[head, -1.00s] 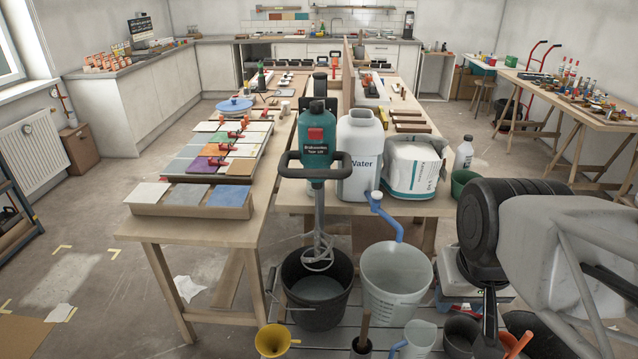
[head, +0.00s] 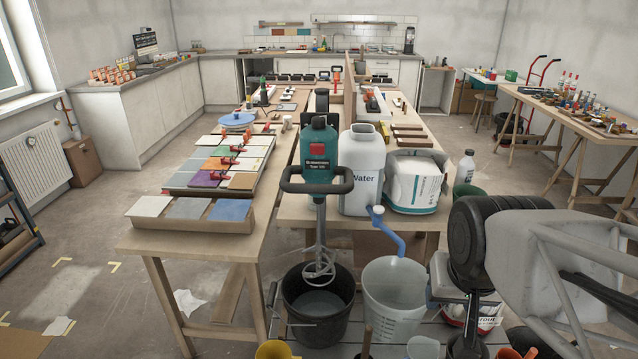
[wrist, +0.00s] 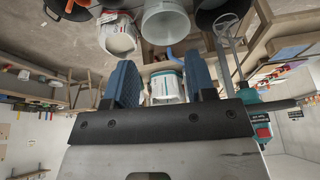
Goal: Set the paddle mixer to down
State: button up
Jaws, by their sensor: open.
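The paddle mixer has a green motor body (head: 318,150) with a red patch, a black loop handle (head: 317,183) and a grey shaft. Its wire paddle (head: 318,265) hangs upright at or just above the rim of a dark bucket (head: 288,300); the grey surface inside the bucket lies lower. In the wrist view the mixer shows at the right, with its green body (wrist: 258,125) and shaft (wrist: 226,55). My gripper (wrist: 161,82) has two blue fingers wide apart with nothing between them, to the side of the mixer and not touching it. The head view shows my arm, but not its fingertips.
A water canister (head: 361,185) and white sack (head: 414,195) stand on the bench. Tile samples (head: 185,224) lie left. A yellow funnel (head: 273,350) is in front.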

aim_at(313, 193)
jog(key=w+a+m+t+y, duration=0.1)
jog(key=w+a+m+t, duration=0.1)
jog(key=w+a+t, duration=0.35)
jog(key=w+a+f+m+t+y, duration=0.1)
jog(key=w+a+t, duration=0.1)
jog(key=w, duration=0.7)
jog(key=w+a+m+t+y, duration=0.1)
jog(key=w+a+m+t, duration=0.15)
jog(key=w, duration=0.55)
jog(key=a+f+m+t+y, duration=0.1)
jog(key=a+m+t+y, duration=0.2)
jog(key=a+t+y, duration=0.4)
jog(key=shift+a+f+t+y, duration=0.3)
jog(key=shift+a+t, duration=0.1)
jog(key=shift+a, duration=1.05)
jog(key=shift+x, duration=3.9)
grip_shut()
